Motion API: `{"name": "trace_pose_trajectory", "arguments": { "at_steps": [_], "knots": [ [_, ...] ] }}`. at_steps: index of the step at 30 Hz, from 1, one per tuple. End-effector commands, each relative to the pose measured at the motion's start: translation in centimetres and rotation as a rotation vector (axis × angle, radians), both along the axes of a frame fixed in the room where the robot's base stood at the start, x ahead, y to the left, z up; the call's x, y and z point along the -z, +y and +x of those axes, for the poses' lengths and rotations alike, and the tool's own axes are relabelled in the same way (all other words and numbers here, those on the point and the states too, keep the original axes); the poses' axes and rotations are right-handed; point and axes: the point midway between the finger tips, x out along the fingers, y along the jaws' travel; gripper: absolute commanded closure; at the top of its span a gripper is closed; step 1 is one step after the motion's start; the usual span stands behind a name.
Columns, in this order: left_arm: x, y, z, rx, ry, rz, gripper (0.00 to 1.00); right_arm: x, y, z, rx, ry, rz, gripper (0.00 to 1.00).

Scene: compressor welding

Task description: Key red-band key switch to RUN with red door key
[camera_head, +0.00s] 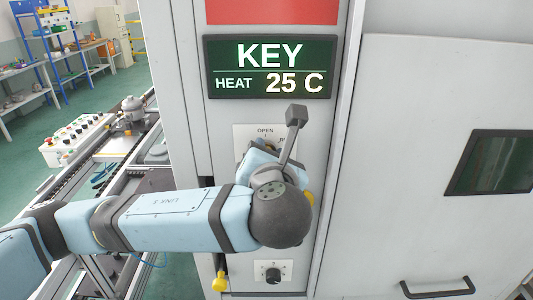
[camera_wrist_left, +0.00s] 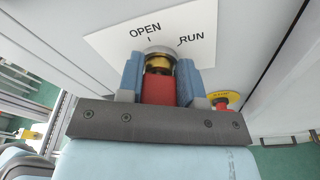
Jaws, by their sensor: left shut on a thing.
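My left gripper (camera_wrist_left: 161,72) is shut on a red key (camera_wrist_left: 158,91), with one blue finger on each side of it. The key's brass part meets the round silver key switch (camera_wrist_left: 160,52) on a white plate (camera_wrist_left: 110,42) marked OPEN and RUN. How deep the key sits and which mark it points to cannot be told. In the head view my left wrist covers most of the switch, and the plate (camera_head: 243,137) shows above it. A red band (camera_head: 285,10) crosses the cabinet column above. My right gripper is not in view.
A display (camera_head: 268,67) above the switch reads KEY, HEAT 25 C. A yellow-and-red stop button (camera_wrist_left: 221,99) sits right of my gripper. A black knob (camera_head: 273,274) is lower on the column. A grey door with a dark handle (camera_head: 437,291) stands at right.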

Motion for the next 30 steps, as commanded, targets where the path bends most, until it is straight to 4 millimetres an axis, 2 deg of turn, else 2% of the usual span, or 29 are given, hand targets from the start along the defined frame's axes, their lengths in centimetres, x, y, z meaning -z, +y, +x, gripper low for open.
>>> {"name": "trace_pose_trajectory", "arguments": {
  "at_steps": [7, 16, 24, 25, 28, 30],
  "knots": [
    [-0.08, -0.01, 0.02, 0.0, -0.002, 0.016, 1.0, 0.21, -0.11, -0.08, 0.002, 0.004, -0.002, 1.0],
    [0.11, -0.3, 0.07, -0.001, -0.005, 0.445, 1.0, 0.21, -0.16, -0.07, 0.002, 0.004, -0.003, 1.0],
    [0.26, -0.3, 0.06, -0.001, -0.001, 0.5, 1.0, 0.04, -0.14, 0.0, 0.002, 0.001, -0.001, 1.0],
    [0.26, -0.3, 0.06, -0.001, -0.001, 0.499, 0.62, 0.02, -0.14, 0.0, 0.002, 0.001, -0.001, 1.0],
    [0.26, -0.3, 0.06, -0.001, -0.001, 0.498, 0.39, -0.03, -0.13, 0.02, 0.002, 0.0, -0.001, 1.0],
    [0.27, -0.31, 0.05, -0.001, -0.001, 0.498, 0.37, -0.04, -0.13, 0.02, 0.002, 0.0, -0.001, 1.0]
  ]
}}
